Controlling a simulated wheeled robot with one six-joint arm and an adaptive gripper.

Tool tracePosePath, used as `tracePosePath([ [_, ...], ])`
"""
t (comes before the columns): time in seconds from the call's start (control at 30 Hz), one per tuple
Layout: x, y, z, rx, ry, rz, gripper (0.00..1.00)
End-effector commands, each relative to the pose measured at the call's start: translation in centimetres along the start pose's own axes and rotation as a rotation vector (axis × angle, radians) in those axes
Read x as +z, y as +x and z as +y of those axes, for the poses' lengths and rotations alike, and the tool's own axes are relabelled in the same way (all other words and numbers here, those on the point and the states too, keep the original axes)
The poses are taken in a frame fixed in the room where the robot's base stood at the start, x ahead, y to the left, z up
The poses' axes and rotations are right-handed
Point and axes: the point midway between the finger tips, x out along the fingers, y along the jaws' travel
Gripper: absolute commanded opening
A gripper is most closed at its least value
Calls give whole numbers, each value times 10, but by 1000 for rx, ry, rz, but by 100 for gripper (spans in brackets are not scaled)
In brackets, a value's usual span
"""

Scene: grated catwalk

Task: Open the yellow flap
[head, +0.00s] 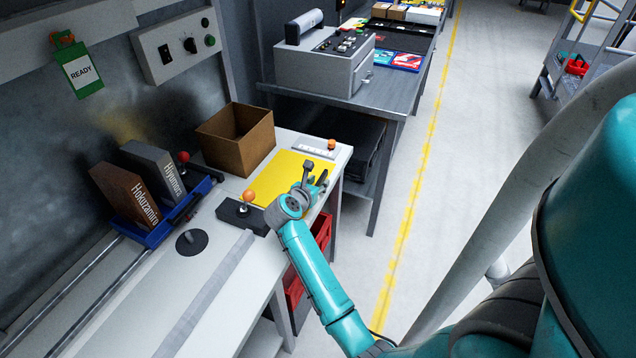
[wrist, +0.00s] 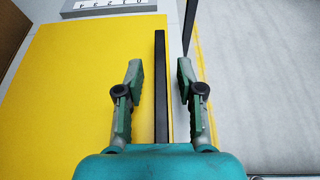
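The yellow flap (head: 278,177) lies flat on the workbench near its right edge. In the wrist view its yellow surface (wrist: 70,95) fills the left side, with a narrow yellow strip right of a black bar. This black bar (wrist: 161,85) stands out along the flap's right side and looks like its handle. My gripper (head: 318,181) is over the flap's right part. In the wrist view my gripper (wrist: 160,78) is open, one finger on each side of the bar, with gaps on both sides. The wrist covers the bar's near end.
A cardboard box (head: 235,138) stands behind the flap. An orange-knobbed lever on a black base (head: 242,217) is nearer. A numbered strip (head: 303,149) lies at the far side. A blue tray (head: 150,236) holds two books. Clear floor (head: 430,200) lies right.

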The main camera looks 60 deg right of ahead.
Motion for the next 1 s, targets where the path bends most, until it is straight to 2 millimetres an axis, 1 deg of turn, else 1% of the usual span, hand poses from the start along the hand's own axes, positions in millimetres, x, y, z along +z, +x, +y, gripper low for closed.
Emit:
tracePosePath([
  [0.1, 0, 5, 0, 0, 0, -1, 38],
  [0.37, 0, 5, 0, 0, 0, 0, 38],
  [0.4, 0, 5, 0, 0, 0, 0, 28],
  [0.47, 0, 5, 0, 0, 0, 0, 12],
  [0.5, 0, 5, 0, 0, 0, 0, 2],
  [0.53, 0, 5, 0, 0, 0, 0, 0],
  [0.83, 1, 5, 0, -1, -3, 0, 0],
  [1.0, 6, 2, 1, -12, -29, 0, 0],
])
